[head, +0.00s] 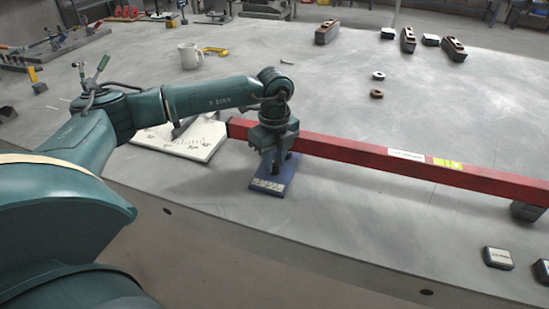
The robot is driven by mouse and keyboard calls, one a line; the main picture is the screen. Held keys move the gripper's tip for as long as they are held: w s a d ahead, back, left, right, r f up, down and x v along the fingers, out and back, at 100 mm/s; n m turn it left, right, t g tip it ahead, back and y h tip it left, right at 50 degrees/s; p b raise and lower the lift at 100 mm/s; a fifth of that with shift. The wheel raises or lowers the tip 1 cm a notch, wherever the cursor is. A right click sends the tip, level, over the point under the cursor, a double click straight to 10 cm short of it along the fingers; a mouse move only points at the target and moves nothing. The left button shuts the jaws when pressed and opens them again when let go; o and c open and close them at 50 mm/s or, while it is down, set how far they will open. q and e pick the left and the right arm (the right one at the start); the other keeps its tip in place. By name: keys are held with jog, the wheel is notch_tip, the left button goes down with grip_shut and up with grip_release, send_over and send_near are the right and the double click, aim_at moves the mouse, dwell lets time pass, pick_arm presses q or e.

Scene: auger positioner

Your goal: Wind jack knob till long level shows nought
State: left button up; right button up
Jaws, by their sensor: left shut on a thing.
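My left gripper (273,168) points down over a small blue jack base (265,188) near the front edge of the table. Its fingers are shut on the jack knob, which the gripper hides. The long red level (370,153) runs from behind my left gripper to the right edge, with a white label and a yellow-green label on it. A white dial board (203,145) with black marks lies at its left end, partly covered by my left arm. The pointer reading is too small to tell. My right gripper is out of view.
A dark block (527,211) sits under the level's right end. A small pale-topped block (498,258) lies near the front right edge. A white mug (189,56), two rings and several brown-topped blocks stand farther back.

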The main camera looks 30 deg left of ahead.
pick_arm(q)
jog(key=m, duration=0.3)
jog(key=shift+m, duration=0.4)
jog(key=m, duration=0.3)
jog(key=shift+m, duration=0.3)
jog(key=m, duration=0.6)
jog(key=shift+b, duration=0.3)
jog(key=m, duration=0.5)
jog(key=shift+m+b, duration=0.4)
jog(key=m, duration=0.2)
jog(key=shift+m, duration=0.3)
jog(key=shift+m+b, duration=0.4)
jog(key=shift+m, duration=1.8)
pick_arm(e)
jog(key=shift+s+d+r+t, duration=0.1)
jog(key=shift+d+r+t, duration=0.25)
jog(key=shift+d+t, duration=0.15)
pick_arm(q)
jog(key=shift+m, duration=0.3)
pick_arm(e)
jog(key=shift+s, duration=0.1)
